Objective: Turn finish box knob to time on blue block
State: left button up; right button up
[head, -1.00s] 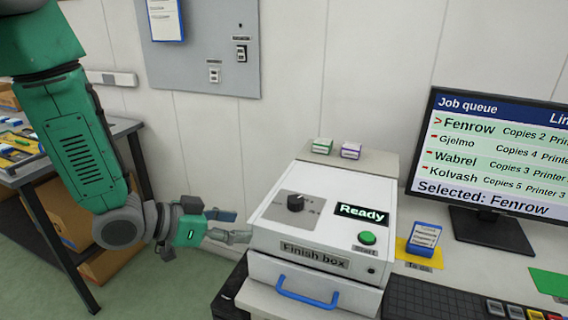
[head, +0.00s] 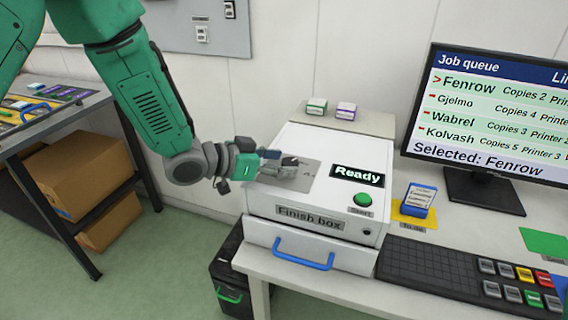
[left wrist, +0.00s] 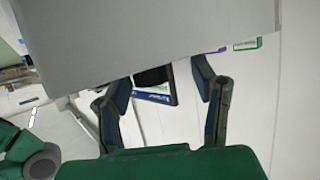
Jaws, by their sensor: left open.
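The white finish box (head: 270,207) stands on the desk with a "Ready" display and a green start button (head: 362,199). The blue block (head: 418,199) stands on a yellow mat, its label too small to read. My left gripper (head: 292,167) is open above the box's grey dial plate (head: 303,182) and hides the knob in the head view. In the upside-down left wrist view, a black shape that looks like the knob (left wrist: 152,77) shows between the open fingers (left wrist: 162,95). I cannot tell whether they touch it. My right gripper is not in view.
A monitor (head: 478,125) shows a job queue with Fenrow selected. A keyboard (head: 440,272) lies at the desk's front right. Green and purple small boxes (head: 346,110) sit behind the finish box. A side table with trays (head: 40,105) and cardboard boxes is at the left.

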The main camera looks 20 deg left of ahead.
pick_arm(q)
jog(key=shift+w+d+f, duration=0.1)
jog(key=shift+w+d, duration=0.2)
jog(key=shift+d, duration=0.85)
jog(key=shift+a, duration=0.35)
jog(key=c, duration=1.2)
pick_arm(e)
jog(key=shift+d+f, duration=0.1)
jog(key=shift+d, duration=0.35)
pick_arm(q)
jog(key=shift+d, duration=0.1)
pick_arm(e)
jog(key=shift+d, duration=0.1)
